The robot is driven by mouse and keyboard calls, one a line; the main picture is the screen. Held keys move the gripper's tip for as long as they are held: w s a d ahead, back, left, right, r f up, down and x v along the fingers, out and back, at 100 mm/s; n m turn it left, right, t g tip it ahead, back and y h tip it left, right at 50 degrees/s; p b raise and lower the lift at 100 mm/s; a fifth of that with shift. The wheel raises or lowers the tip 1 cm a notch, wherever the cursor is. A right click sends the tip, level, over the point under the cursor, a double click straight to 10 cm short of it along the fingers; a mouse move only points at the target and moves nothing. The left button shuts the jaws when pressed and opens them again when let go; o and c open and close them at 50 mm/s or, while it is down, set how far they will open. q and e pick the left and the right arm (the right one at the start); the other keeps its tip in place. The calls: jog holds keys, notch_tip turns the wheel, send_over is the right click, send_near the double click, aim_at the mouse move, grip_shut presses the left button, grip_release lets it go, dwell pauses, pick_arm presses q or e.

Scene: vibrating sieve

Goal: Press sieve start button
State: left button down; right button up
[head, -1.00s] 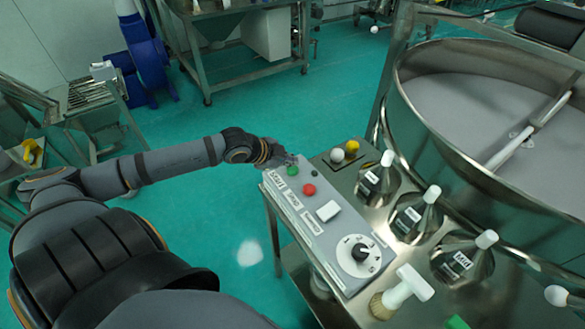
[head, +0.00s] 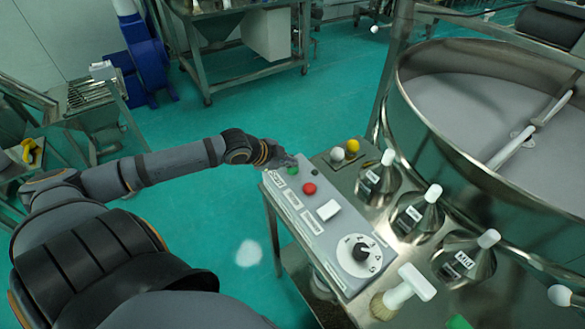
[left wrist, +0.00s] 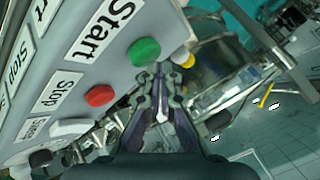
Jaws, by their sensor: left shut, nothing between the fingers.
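The grey control panel (head: 325,228) stands at the middle right of the head view. Its green start button (head: 293,170) sits at the far end, beside a label that reads Start in the left wrist view. The green button also shows in the left wrist view (left wrist: 144,51). The red stop button (head: 309,188) is nearer, and it shows in the left wrist view (left wrist: 99,95) too. My left gripper (head: 290,160) is shut and empty, with its tips close to the green button. In the left wrist view its fingers (left wrist: 160,72) point just below and right of that button. Contact cannot be told. My right gripper is not in view.
A white switch (head: 328,210) and a black dial (head: 361,252) are also on the panel. Several labelled steel flasks (head: 410,215) stand right of it. The large round sieve (head: 410,115) is behind them. Green floor (head: 215,235) is open left of the panel.

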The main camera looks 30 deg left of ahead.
aim_at(290, 169)
pick_arm(q)
jog(key=shift+f+b, duration=0.55)
jog(key=shift+f, duration=0.05)
dwell(0.6)
jog(key=shift+r+p, duration=1)
jog(key=shift+r, duration=0.05)
notch_tip(290, 169, up, 5)
jog(key=p, duration=0.5)
jog(key=shift+r, duration=0.1)
dwell(0.5)
